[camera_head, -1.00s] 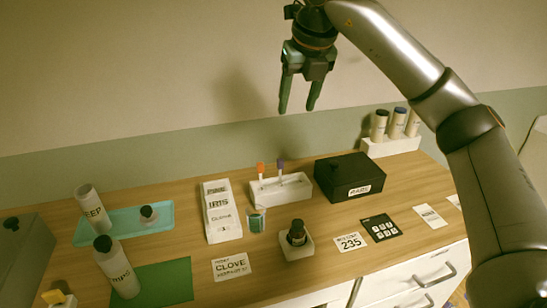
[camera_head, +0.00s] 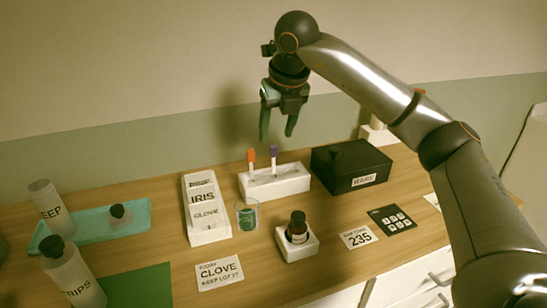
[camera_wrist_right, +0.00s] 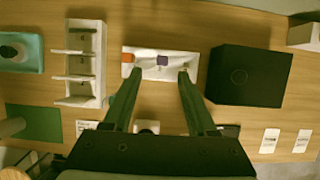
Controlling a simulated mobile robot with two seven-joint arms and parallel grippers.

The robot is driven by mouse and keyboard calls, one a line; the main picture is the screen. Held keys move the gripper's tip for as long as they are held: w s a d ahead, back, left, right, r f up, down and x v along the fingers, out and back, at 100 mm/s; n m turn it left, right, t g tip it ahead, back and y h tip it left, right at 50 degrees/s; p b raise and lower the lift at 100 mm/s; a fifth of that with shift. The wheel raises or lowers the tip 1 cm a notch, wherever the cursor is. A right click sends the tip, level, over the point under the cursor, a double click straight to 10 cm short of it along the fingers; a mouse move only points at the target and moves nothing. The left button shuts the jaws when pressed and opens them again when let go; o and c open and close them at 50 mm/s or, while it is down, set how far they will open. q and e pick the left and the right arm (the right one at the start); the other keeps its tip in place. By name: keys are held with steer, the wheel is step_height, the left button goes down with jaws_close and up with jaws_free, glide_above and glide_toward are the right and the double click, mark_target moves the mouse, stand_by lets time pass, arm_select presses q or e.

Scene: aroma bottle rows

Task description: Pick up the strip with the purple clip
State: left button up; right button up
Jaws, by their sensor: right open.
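The strip with the purple clip (camera_head: 273,153) stands upright in a white holder (camera_head: 290,184) on the table. A strip with an orange clip (camera_head: 251,156) stands to its left in the same holder. My right gripper (camera_head: 277,138) is open and empty above the holder, its fingers pointing down. In the right wrist view the purple clip (camera_wrist_right: 162,61) lies ahead of and between the two open fingertips (camera_wrist_right: 160,74), with the orange clip (camera_wrist_right: 128,58) left of them. The gripper touches neither strip. My left gripper is not in view.
A black box (camera_head: 350,170) stands just right of the holder. A white card rack (camera_head: 207,222) is on its left. A glass with green contents (camera_head: 247,215) and a dark bottle (camera_head: 297,228) in a white stand (camera_head: 297,249) are in front.

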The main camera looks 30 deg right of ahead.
mark_target(274, 146)
steer(key=shift+w+d+x, duration=0.1)
steer(key=shift+x, duration=1.6)
steer(key=shift+w+d+x, duration=0.1)
steer(key=shift+x, duration=1.65)
steer(key=shift+r, duration=0.1)
jaws_close()
